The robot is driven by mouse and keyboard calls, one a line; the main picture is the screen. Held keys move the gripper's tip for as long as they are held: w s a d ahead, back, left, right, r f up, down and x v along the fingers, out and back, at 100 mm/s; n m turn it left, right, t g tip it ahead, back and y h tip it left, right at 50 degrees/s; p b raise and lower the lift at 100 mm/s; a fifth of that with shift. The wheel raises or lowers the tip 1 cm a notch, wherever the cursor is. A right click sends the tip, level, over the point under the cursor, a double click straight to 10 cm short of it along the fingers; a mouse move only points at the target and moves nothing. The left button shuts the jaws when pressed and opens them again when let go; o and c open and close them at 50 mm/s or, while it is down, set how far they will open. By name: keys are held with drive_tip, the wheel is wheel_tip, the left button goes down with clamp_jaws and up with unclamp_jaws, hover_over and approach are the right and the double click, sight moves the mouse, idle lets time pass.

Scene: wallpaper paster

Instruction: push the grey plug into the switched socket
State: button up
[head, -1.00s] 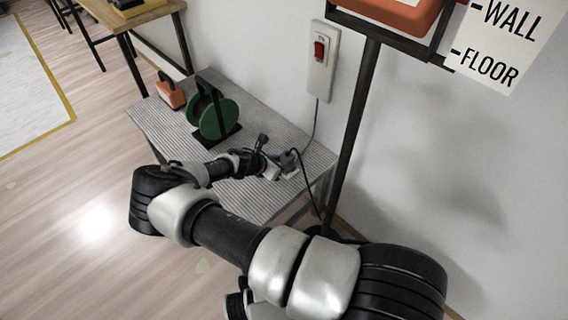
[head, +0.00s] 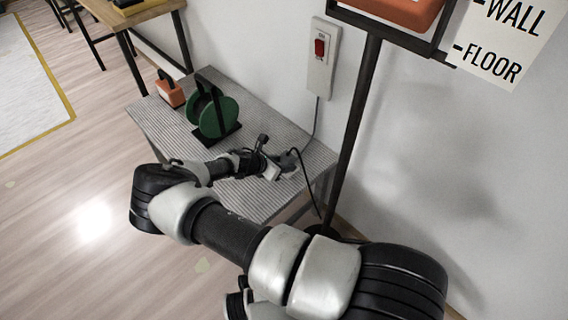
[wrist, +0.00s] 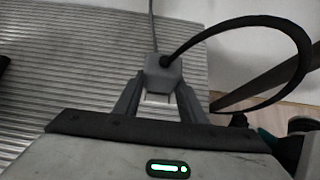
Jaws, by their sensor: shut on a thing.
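My gripper (head: 274,172) is low over the right end of the ribbed grey bench. In the wrist view, its two grey fingers (wrist: 158,97) are shut on the grey plug (wrist: 163,74), a small blocky body with a thick black cable looping off to the right. The plug is small and partly hidden by my gripper in the head view. The switched socket (head: 321,72) is a pale upright box on the wall behind the bench, with a red rocker switch (head: 320,48) in its upper part. It is above and apart from my gripper. Its socket holes are too small to make out.
A green cable reel (head: 214,115) and an orange box (head: 170,92) stand on the bench (head: 165,122). A grey cord (head: 316,122) hangs from the wall box. A dark post (head: 352,140) stands right of the gripper, carrying an orange tray. Bare wall lies farther right.

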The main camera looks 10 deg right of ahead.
drive_tip(key=shift+r, duration=0.45)
drive_tip(key=o, duration=1.2)
drive_tip(key=shift+c, duration=0.2)
drive_tip(key=p+v, duration=0.4)
drive_tip(key=v, duration=1.3)
drive_tip(key=shift+s+r, duration=0.1)
drive_tip(key=shift+r, duration=0.05)
